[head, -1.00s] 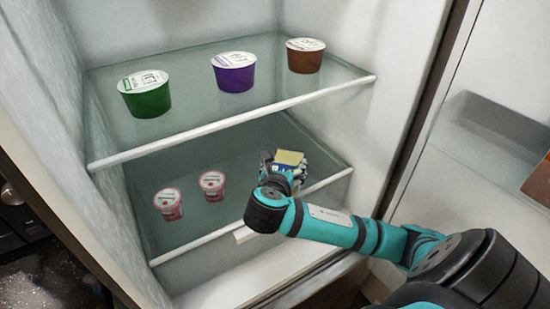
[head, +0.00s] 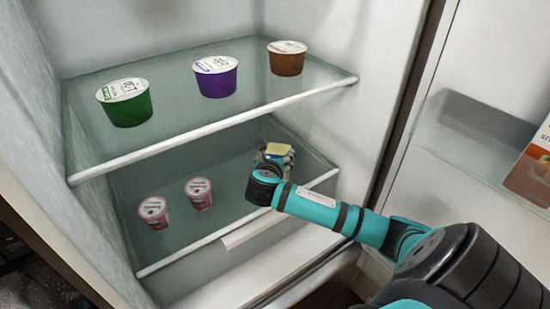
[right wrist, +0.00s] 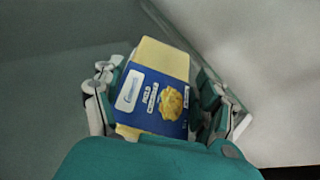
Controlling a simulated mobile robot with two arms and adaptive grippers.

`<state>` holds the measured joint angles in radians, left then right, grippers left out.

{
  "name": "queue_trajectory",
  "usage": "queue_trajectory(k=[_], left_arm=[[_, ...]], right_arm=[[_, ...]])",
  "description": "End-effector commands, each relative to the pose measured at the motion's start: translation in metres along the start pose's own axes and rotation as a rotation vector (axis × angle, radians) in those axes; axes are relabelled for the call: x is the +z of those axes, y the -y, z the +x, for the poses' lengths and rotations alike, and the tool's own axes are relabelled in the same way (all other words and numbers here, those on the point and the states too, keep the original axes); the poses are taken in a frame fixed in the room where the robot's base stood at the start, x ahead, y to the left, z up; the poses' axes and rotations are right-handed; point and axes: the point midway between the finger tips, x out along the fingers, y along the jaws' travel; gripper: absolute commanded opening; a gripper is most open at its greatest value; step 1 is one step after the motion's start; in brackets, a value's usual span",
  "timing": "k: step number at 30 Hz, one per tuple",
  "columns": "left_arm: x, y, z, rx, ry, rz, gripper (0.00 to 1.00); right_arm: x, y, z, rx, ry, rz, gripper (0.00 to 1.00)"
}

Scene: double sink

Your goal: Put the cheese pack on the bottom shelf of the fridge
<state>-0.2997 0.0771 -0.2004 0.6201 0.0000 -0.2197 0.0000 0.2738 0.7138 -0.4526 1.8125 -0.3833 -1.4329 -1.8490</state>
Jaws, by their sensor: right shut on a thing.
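The cheese pack (right wrist: 155,95) is a small blue and yellow box. In the right wrist view it sits between both fingers of my right gripper (right wrist: 165,95), which is shut on it. In the head view the pack (head: 277,150) and my right gripper (head: 274,158) are inside the fridge, over the right part of the lower glass shelf (head: 240,205). My arm hides part of the gripper. I cannot tell whether the pack touches the shelf. My left gripper is not in view.
Two pink cups (head: 153,212) (head: 199,193) stand on the lower shelf, left of my gripper. A green tub (head: 126,103), a purple tub (head: 215,77) and a brown tub (head: 287,59) stand on the upper shelf (head: 175,85). A box (head: 530,170) is at the far right, in the door.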

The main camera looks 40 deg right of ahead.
Motion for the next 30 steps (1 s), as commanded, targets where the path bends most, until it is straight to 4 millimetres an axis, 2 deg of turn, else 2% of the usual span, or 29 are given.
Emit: queue_trajectory(k=[1, 2, 7, 16, 19, 23, 30], left_arm=[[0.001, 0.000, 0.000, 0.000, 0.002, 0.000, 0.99], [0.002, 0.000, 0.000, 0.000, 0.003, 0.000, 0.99], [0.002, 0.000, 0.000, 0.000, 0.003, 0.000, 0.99], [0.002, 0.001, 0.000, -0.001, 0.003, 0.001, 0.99], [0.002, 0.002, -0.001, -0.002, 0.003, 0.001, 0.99], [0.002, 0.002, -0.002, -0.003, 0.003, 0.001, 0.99], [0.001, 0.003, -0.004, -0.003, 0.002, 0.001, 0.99]], right_arm=[[0.001, 0.000, 0.000, 0.000, 0.001, 0.001, 0.18], [-0.001, 0.000, 0.000, 0.000, -0.002, -0.001, 0.74], [-0.001, 0.000, 0.000, 0.000, -0.002, -0.001, 0.96], [0.000, 0.000, -0.001, 0.000, -0.002, -0.001, 0.98], [-0.001, 0.000, -0.007, 0.000, -0.002, -0.002, 0.98], [0.000, -0.001, -0.028, 0.004, -0.002, -0.001, 0.98], [0.000, -0.001, -0.080, 0.004, -0.001, 0.000, 0.98]])
